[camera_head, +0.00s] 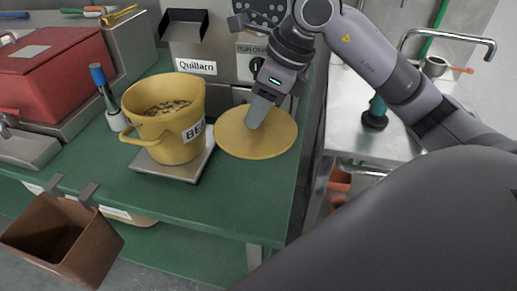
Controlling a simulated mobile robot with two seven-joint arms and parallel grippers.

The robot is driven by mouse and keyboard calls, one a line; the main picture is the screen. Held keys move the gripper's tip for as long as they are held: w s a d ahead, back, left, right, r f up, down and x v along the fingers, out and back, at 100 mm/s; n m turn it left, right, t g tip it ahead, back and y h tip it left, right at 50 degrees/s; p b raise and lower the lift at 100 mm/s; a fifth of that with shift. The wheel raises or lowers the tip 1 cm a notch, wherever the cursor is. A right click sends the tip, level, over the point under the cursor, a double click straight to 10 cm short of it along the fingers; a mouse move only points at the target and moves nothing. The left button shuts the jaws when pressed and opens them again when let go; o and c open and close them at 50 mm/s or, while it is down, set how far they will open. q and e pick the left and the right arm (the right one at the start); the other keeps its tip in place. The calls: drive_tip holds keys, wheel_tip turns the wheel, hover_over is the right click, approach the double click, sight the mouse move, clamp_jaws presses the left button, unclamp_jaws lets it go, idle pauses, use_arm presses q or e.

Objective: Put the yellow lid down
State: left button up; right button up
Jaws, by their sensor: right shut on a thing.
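The yellow lid (247,140) is a flat round disc at the right part of the green counter, to the right of the yellow bucket (172,127). My right gripper (258,112) comes down from above and is shut on the lid near its middle; the fingers hide part of it. The lid looks level and close to the counter; I cannot tell whether it touches. The yellow bucket stands open on a scale (178,167) with beans inside. My left gripper is not in view.
A grey machine labelled Quillarn (196,67) stands behind the lid. A red machine (55,75) is at the left. A brown bin (62,238) hangs at the counter's front. The green counter (240,200) is clear in front of the lid. A sink is at the right.

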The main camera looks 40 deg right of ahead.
sight(284, 131)
wheel_tip(284, 131, down, 9)
drive_tip(key=shift+f+b, duration=0.15)
drive_tip(key=shift+b, duration=0.45)
drive_tip(key=shift+f, duration=0.2)
drive_tip(key=o, duration=1.1)
drive_tip(key=shift+r, duration=0.1)
drive_tip(key=shift+r, duration=0.2)
drive_tip(key=p+v, duration=0.1)
drive_tip(key=v, duration=1)
drive_tip(key=shift+s+r, duration=0.1)
drive_tip(key=shift+r, duration=0.25)
drive_tip(key=shift+d, duration=0.1)
